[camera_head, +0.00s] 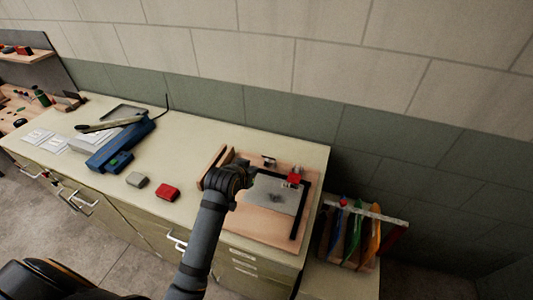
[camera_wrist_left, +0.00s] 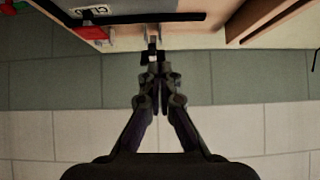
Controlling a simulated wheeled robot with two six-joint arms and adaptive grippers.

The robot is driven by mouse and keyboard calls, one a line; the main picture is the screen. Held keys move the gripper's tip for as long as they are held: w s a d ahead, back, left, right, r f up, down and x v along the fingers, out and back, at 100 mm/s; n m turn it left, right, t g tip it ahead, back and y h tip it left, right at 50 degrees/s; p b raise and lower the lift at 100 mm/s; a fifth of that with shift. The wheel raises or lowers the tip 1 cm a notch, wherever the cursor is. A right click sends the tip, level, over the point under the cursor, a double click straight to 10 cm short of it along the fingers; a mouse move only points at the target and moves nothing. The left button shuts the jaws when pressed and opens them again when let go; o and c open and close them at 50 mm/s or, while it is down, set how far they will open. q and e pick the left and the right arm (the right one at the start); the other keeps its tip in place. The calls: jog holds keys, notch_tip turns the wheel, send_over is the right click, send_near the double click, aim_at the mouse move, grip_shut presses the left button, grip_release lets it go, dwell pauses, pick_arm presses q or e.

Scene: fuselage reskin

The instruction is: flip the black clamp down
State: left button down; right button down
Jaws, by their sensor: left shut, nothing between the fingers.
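The black clamp (camera_head: 269,161) sits at the far edge of the wooden fixture board (camera_head: 250,227). In the left wrist view a small black clamp part (camera_wrist_left: 150,52) and a pale metal bracket show at the board's edge, just beyond my fingertips. My left gripper (camera_wrist_left: 159,72) is shut and empty, its tips close to the clamp; I cannot tell whether they touch it. In the head view my left gripper (camera_head: 247,170) reaches over the board's left side, and its wrist hides part of the board. The clamp's exact tilt is too small to tell. My right gripper is not in view.
A red clamp (camera_head: 294,178) stands at the board's far right, beside a grey sheet (camera_head: 278,196) and black bars. A red block (camera_head: 167,192), a grey block (camera_head: 137,180) and a blue tool (camera_head: 122,145) lie left on the counter. The wall is close behind.

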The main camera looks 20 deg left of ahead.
pick_arm(q)
jog(key=w+d+r+t, duration=0.1)
jog(key=w+r, duration=0.4)
jog(key=shift+r+t, duration=0.25)
jog(key=shift+t, duration=0.15)
jog(key=shift+w+d, duration=0.1)
jog(key=shift+w, duration=0.05)
jog(key=p, duration=0.3)
send_over(266, 160)
jog(key=w, duration=0.3)
notch_tip(266, 160, down, 5)
jog(key=shift+d+r, duration=0.1)
jog(key=shift+r, duration=0.05)
jog(key=shift+s+f+p, duration=0.9)
jog(key=shift+s+f, duration=0.25)
jog(key=shift+f, duration=0.05)
jog(key=shift+s+f, duration=0.2)
jog(key=shift+s, duration=0.25)
jog(key=shift+w+f, duration=0.1)
